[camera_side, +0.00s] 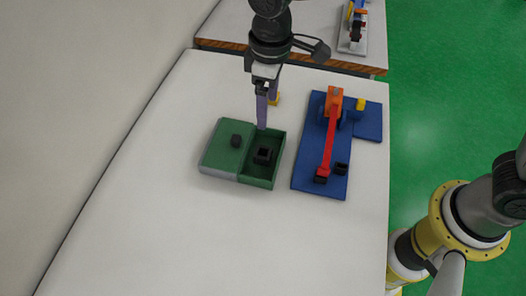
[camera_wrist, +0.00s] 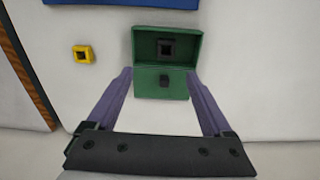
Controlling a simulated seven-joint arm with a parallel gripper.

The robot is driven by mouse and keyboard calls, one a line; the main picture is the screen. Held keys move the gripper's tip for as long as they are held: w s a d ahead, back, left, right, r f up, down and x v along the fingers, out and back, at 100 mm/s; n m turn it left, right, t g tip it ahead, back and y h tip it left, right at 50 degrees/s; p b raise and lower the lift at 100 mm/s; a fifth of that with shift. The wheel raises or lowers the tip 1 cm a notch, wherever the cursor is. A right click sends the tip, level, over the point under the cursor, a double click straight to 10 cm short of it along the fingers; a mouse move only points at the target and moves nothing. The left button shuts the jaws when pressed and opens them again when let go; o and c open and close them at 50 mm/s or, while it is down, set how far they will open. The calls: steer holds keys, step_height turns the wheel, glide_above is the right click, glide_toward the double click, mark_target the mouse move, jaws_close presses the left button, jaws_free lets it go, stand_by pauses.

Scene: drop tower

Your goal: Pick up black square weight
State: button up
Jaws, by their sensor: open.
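The black square weight (camera_side: 263,156) sits inside the open right compartment of a green box (camera_side: 276,176). It also shows in the wrist view (camera_wrist: 165,48), as a dark square with a darker centre, in the compartment's middle. My gripper (camera_side: 262,127) is above the box's far edge, in the side view, with its fingers pointing down. The fingers and the weight are apart.
A green lid (camera_wrist: 145,84) with a black knob (camera_wrist: 164,81) covers the box's other half. A yellow square piece (camera_wrist: 82,54) lies on the white table. A blue board (camera_side: 304,165) with a red arm (camera_side: 328,140) and black pieces stands right. The table's left is clear.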

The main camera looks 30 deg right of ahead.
steer(key=s+a+f, duration=0.1)
steer(key=f, duration=0.1)
glide_above(263, 150)
steer(key=s, duration=0.1)
steer(key=f, duration=0.7)
steer(key=shift+s+a+f, duration=0.1)
steer(key=shift+s+f, duration=0.1)
steer(key=shift+f, duration=0.2)
steer(key=shift+w+a+f, duration=0.1)
steer(key=shift+f, duration=1.15)
steer(key=shift+w+a+f, duration=0.1)
steer(key=shift+f, duration=1.15)
jaws_close()
